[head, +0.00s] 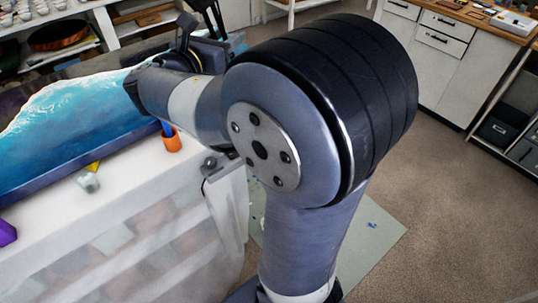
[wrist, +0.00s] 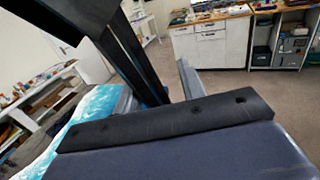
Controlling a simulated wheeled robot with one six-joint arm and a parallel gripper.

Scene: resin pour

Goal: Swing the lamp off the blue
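The blue is a glossy teal and deep-blue resin panel (head: 85,115) with white foam-like streaks, lying on the white-draped table at left in the head view. It also shows at lower left in the wrist view (wrist: 95,104). My gripper (head: 199,22) is at the top of the head view, near the panel's far right end and partly behind my arm. Its fingers are not clear enough to tell open from shut. Dark bars (wrist: 125,50) cross the wrist view; I cannot tell whether they belong to the lamp. No lamp head is clearly visible.
A grey clamp (head: 214,166) sits at the table corner. Drawers (head: 440,50) stand at back right. Open floor lies at right.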

